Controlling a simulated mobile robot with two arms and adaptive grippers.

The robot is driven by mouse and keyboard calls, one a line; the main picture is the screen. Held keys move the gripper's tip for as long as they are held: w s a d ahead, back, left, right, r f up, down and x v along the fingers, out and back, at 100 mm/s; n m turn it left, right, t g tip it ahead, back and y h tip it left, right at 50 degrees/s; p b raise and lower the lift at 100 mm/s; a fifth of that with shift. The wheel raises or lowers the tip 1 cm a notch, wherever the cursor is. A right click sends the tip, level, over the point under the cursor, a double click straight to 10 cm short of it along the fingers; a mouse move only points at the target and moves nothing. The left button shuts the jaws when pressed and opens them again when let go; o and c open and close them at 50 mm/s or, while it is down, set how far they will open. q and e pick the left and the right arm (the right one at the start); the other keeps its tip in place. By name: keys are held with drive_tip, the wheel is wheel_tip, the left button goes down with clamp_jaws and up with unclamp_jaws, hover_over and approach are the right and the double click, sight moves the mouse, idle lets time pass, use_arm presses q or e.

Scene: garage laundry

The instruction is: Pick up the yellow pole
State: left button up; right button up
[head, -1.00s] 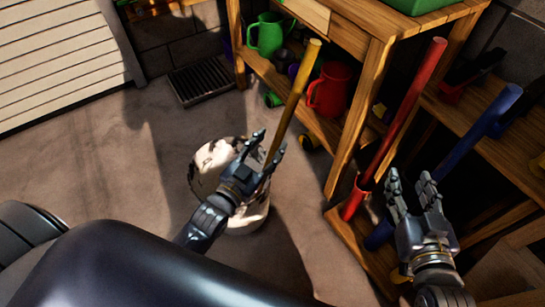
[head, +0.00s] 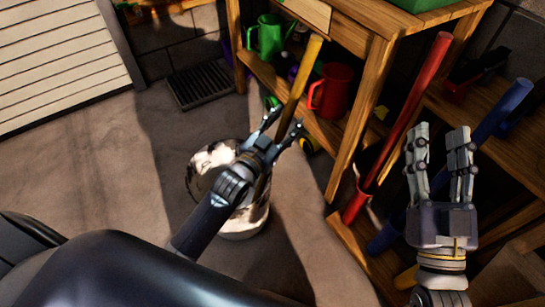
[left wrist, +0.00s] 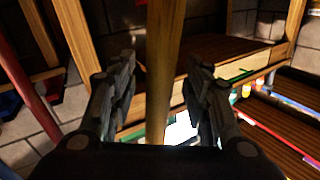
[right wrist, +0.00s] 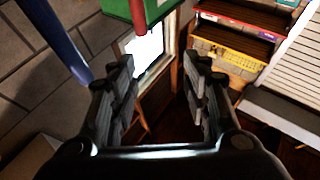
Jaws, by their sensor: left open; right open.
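The yellow pole (head: 300,85) leans up from a shiny metal bucket (head: 203,190) on the floor, its top near the wooden workbench. My left gripper (head: 284,124) is open, with its fingers on either side of the pole. In the left wrist view the pole (left wrist: 164,60) runs between the spread fingers (left wrist: 160,80), with gaps visible on both sides. My right gripper (head: 440,133) is open and empty at the right, close to the red and blue poles. Its spread fingers (right wrist: 158,75) also show in the right wrist view.
A red pole (head: 410,105) and a blue pole (head: 497,112) lean by the wooden shelving at right. The workbench leg (head: 360,120) stands between the yellow and red poles. A red jug (head: 332,90) and green jug (head: 270,35) sit on the lower shelf. Floor at left is clear.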

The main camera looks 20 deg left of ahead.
sight(287, 105)
use_arm(q)
drive_tip(key=shift+w+d, duration=0.1)
drive_tip(key=shift+w, duration=0.2)
drive_tip(key=shift+r, duration=0.1)
clamp_jaws()
use_arm(e)
drive_tip(key=shift+s+r+t, duration=0.2)
drive_tip(key=shift+r+t, duration=0.1)
drive_tip(key=shift+r, duration=0.15)
use_arm(q)
drive_tip(key=shift+r, duration=0.3)
wheel_tip(287, 105, up, 5)
drive_tip(key=shift+f+p, duration=0.15)
drive_tip(key=shift+p, duration=1.1)
wheel_tip(287, 105, up, 4)
drive_tip(key=shift+r+p, duration=0.1)
drive_tip(key=shift+p, duration=0.75)
drive_tip(key=shift+r, duration=0.25)
use_arm(e)
drive_tip(key=s+d+f+g+h, duration=0.1)
drive_tip(key=f+g+h, duration=0.1)
drive_tip(key=f+g, duration=0.3)
drive_tip(key=s+d+f+g+h, duration=0.1)
drive_tip(key=f+g, duration=0.5)
drive_tip(key=f, duration=0.8)
drive_tip(key=shift+d+m+h, duration=0.3)
drive_tip(key=shift+d+h, duration=0.1)
drive_tip(key=shift+d, duration=0.25)
drive_tip(key=shift+s, duration=0.1)
